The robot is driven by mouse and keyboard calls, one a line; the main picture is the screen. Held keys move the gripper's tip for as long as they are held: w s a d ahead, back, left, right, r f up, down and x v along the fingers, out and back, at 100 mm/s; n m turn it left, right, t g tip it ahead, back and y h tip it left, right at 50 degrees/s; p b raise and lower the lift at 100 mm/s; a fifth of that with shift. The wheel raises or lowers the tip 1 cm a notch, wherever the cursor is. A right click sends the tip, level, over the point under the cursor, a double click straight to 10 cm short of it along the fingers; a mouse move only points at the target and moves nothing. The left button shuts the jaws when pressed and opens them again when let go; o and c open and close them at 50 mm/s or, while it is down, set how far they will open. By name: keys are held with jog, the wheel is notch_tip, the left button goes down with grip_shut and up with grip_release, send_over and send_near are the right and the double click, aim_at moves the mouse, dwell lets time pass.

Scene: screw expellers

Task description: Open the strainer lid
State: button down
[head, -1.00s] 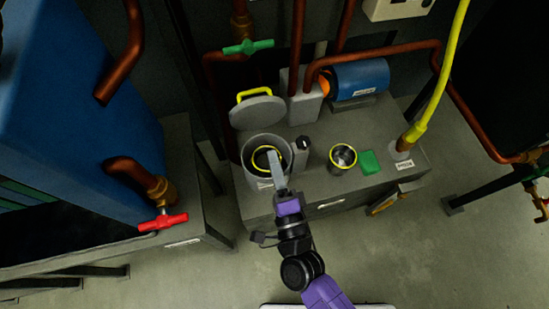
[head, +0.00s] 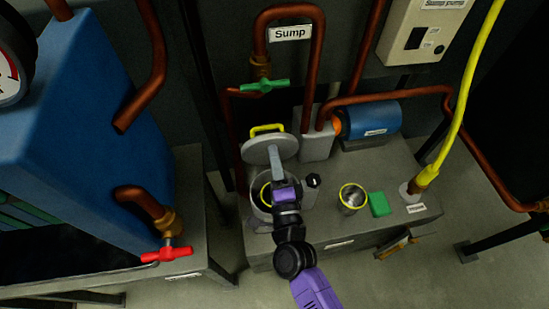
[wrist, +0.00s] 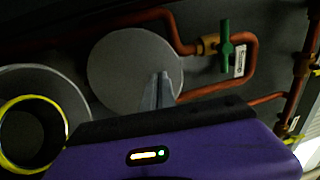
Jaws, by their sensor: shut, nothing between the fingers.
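The strainer lid (head: 288,148) is a grey disc with a yellow handle (head: 266,128). It stands raised and tilted back behind the grey strainer pot (head: 256,212), leaving the pot's mouth uncovered. A yellow-rimmed ring (head: 264,194) shows inside the pot, partly hidden by my arm. My gripper (head: 273,149) is shut and empty, its tips in front of the lid's inner face. In the wrist view the lid (wrist: 125,65) is a plain grey disc behind my fingers (wrist: 163,76), and the yellow ring (wrist: 62,115) is at left. I cannot tell whether the fingers touch the lid.
A yellow-rimmed metal cup (head: 352,198) and a green block (head: 379,204) sit to the right on the grey bench (head: 350,228). A blue pump motor (head: 370,119), copper pipes and a green valve (head: 264,85) are behind. A red valve (head: 167,255) is at left.

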jog(key=shift+r, duration=0.15)
jog(key=w+p, duration=0.1)
jog(key=p, duration=0.1)
jog(key=w+g+p, duration=0.1)
jog(key=p, duration=0.1)
jog(key=w+a+p, duration=0.1)
jog(key=p, duration=0.1)
jog(key=shift+r, duration=0.35)
